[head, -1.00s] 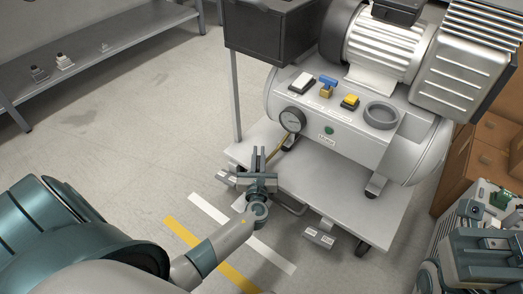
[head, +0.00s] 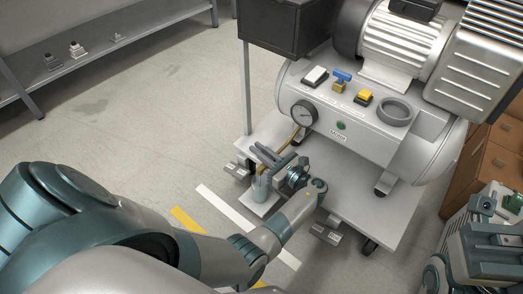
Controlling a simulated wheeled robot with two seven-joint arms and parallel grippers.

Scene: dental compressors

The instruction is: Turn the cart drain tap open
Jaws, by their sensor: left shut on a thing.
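The compressor cart has a silver tank (head: 368,140) over a light grey lower deck (head: 350,190). A thin brass drain pipe (head: 294,136) runs down from below the round gauge to the cart's front left corner. My left gripper (head: 270,158) is at the lower end of this pipe, its fingers shut on the cart drain tap there. The tap's handle is hidden by the fingers, so how far it is turned cannot be seen. A clear cup (head: 261,188) stands just below the gripper. Part of my right arm shows at the lower right; its fingertips cannot be made out.
A tap with a blue handle (head: 342,75), a yellow switch (head: 363,96) and a gauge (head: 304,114) sit on the tank. A black box (head: 285,25) stands above the cart's left side. Grey pedals (head: 327,231) stick out in front. The floor at left is clear.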

